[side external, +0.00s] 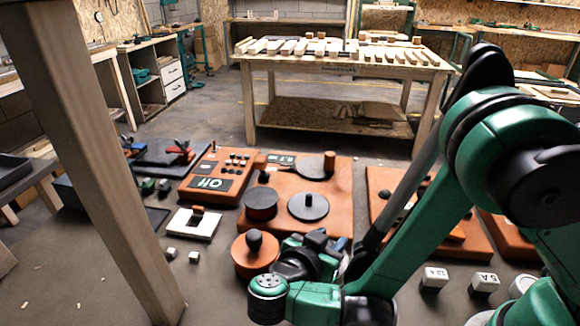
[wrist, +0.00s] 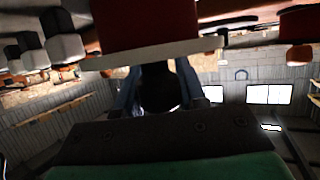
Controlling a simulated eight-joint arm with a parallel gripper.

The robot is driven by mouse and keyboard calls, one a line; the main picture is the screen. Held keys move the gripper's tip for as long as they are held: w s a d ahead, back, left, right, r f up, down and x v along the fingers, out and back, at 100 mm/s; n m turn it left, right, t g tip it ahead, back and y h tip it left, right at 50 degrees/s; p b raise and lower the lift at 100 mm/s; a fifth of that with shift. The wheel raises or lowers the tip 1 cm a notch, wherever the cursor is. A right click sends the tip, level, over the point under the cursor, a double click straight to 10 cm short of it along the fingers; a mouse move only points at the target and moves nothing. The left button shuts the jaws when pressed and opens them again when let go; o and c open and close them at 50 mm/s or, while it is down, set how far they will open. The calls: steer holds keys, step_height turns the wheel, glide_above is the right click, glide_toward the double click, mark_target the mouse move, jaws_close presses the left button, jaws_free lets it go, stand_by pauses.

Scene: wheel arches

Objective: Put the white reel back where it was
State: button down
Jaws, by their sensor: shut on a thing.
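In the side view my gripper (side external: 318,248) is low, just right of an orange disc with a black knob (side external: 256,262). Its fingertips are hard to make out there. In the wrist view, which is upside down, a dark rounded thing (wrist: 160,92) sits between the fingers; the gripper is shut on it. I cannot tell whether it is the white reel. An orange board (side external: 340,187) behind the gripper carries a flat dark disc (side external: 308,207), a dark-topped red drum (side external: 261,205) and another dark disc with an orange peg (side external: 313,167).
A white square frame (side external: 193,224) lies left of the orange board. An orange panel with black knobs (side external: 213,172) lies behind it. White marked cubes (side external: 434,279) stand at the right. A wooden post (side external: 115,150) rises at the left. A worktable (side external: 335,62) stands behind.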

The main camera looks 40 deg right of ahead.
steer(key=shift+f, duration=0.3)
steer(key=shift+c, duration=2.1)
jaws_free()
